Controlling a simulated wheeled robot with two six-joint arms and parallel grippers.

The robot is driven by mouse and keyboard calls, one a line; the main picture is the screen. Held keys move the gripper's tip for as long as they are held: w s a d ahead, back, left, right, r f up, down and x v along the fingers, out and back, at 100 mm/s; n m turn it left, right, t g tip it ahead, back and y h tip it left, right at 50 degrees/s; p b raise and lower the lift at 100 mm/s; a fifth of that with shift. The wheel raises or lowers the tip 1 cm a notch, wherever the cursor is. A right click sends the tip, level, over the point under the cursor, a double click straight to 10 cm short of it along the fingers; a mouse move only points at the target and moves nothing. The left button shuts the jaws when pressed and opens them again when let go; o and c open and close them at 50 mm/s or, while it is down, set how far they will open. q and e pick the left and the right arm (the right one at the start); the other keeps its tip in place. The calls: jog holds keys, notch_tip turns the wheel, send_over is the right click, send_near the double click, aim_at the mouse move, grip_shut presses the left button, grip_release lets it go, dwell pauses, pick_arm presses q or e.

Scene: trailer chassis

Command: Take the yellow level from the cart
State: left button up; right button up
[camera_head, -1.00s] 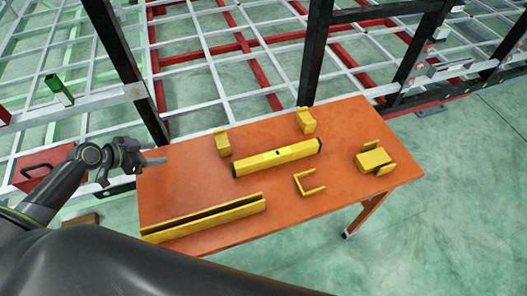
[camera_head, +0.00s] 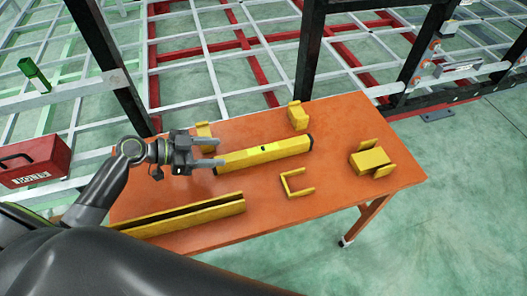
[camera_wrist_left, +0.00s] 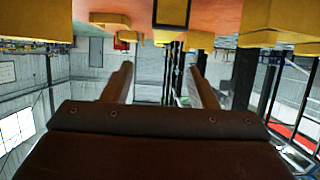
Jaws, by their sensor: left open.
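The yellow level (camera_head: 262,155), a long bar with dark end caps, lies on the orange cart top (camera_head: 240,185) in the head view. My left gripper (camera_head: 218,152) is open at the level's left end, with its fingers apart and pointing right. I cannot tell whether they touch it. In the left wrist view, my open fingers (camera_wrist_left: 162,80) have nothing between them, and a dark end cap, seemingly the level's (camera_wrist_left: 172,12), shows at the top edge. My right gripper is not in view.
A long yellow channel (camera_head: 185,215) lies along the cart's near edge. Yellow brackets (camera_head: 298,116) stand behind the level, one partly hidden by my gripper; others (camera_head: 371,160) lie to the right. A red toolbox (camera_head: 35,160) is at left. Dark posts (camera_head: 310,60) rise behind the cart.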

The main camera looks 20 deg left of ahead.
pick_arm(q)
jog(key=p, duration=0.2)
send_near(258, 151)
jog(key=x, duration=0.4)
jog(key=shift+s, duration=0.1)
jog(key=shift+w+d+f+p, duration=0.1)
jog(key=shift+w+d+p, duration=0.2)
jog(key=shift+d+p, duration=0.1)
jog(key=p+x, duration=0.1)
jog(key=x, duration=0.2)
jog(key=shift+w+p, duration=0.2)
jog(key=shift+p, duration=0.1)
jog(key=shift+w+d+f, duration=0.3)
jog(key=shift+d, duration=0.15)
grip_shut()
